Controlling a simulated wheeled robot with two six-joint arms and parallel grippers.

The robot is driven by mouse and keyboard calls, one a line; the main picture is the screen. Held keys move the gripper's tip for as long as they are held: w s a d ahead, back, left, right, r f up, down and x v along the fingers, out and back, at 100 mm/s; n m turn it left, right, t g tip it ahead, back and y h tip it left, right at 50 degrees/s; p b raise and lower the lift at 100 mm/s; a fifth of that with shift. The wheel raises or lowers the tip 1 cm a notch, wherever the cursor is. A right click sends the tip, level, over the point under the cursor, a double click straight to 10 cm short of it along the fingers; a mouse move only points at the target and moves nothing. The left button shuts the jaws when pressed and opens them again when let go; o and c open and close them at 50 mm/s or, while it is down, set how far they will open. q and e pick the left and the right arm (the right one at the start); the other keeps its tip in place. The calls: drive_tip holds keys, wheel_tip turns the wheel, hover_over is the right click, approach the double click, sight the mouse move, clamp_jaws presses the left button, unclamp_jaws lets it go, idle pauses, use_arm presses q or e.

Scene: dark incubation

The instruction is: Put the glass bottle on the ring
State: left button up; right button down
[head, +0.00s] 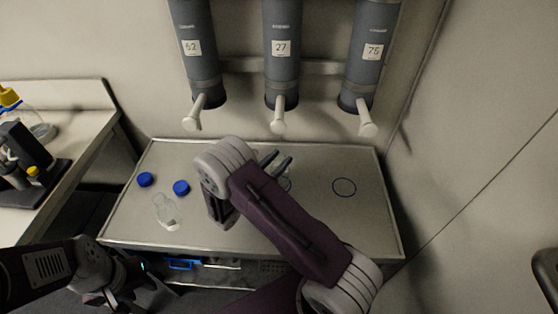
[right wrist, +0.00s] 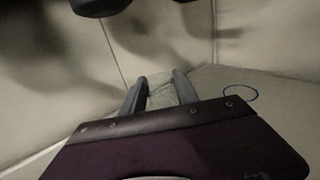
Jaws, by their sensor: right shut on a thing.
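My right gripper (head: 277,163) is over the middle of the bench top, its fingers shut on a clear, faint thing that looks like a glass bottle (right wrist: 160,92). My arm hides most of it in the head view, so I cannot tell whether it touches the bench. A blue ring (head: 344,187) is marked on the bench to the right; it also shows in the right wrist view (right wrist: 240,92). Part of another ring (head: 287,185) shows beside my right gripper. A second clear bottle (head: 167,212) is at the left of the bench. My left gripper (head: 133,290) is low at the front left, its jaws unclear.
Two blue caps (head: 145,179) lie on the bench (head: 312,160) at the left. Three grey dispensers (head: 282,50), labelled 52, 27 and 75, hang above it with pale nozzles. A side counter (head: 60,95) with equipment stands at the left.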

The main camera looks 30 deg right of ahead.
drive_tip(key=shift+f, duration=0.2)
drive_tip(key=c, duration=0.9)
unclamp_jaws()
